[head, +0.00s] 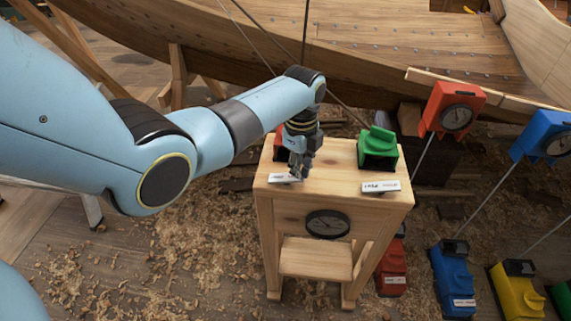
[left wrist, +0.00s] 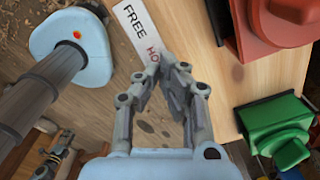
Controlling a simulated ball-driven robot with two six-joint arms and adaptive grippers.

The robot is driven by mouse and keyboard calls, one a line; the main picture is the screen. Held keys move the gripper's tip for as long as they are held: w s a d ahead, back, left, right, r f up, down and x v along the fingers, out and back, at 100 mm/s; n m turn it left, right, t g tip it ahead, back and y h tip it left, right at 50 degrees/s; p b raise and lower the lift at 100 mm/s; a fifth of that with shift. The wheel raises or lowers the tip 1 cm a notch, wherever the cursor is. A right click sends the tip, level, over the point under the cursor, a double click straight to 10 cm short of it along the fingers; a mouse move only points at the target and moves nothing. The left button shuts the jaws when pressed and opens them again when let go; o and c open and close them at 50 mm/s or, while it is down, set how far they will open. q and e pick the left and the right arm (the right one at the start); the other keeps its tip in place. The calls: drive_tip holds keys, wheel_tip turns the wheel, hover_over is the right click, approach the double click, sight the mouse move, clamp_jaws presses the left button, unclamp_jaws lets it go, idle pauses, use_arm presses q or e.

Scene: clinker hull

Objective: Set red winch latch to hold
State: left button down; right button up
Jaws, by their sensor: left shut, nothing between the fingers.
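The red winch latch (left wrist: 278,28) is a red block on a dark base at the upper right of the left wrist view. In the head view its red housing (head: 279,146) is mostly hidden behind my left gripper (head: 296,174). A white label (left wrist: 134,26) reads FREE, then red letters starting HO, partly covered. My left gripper shows in the left wrist view (left wrist: 164,68), shut and empty, its fingertips at the red letters and beside the red block. I cannot tell whether they touch anything. The latch setting is unclear. A banded part at lower left may be my right wrist; its fingers are unclear.
Red, blue and yellow boxes stand on the right floor. The wooden hull (head: 370,50) is behind.

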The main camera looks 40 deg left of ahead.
use_arm(q)
drive_tip(key=shift+f+b, duration=0.35)
drive_tip(key=shift+f, duration=0.25)
drive_tip(key=shift+r+p, duration=0.95)
drive_tip(key=shift+p, duration=0.05)
wheel_tip(320, 180, up, 5)
drive_tip(key=p, duration=0.5)
drive_tip(key=shift+r+p, duration=0.15)
drive_tip(key=shift+p, duration=0.25)
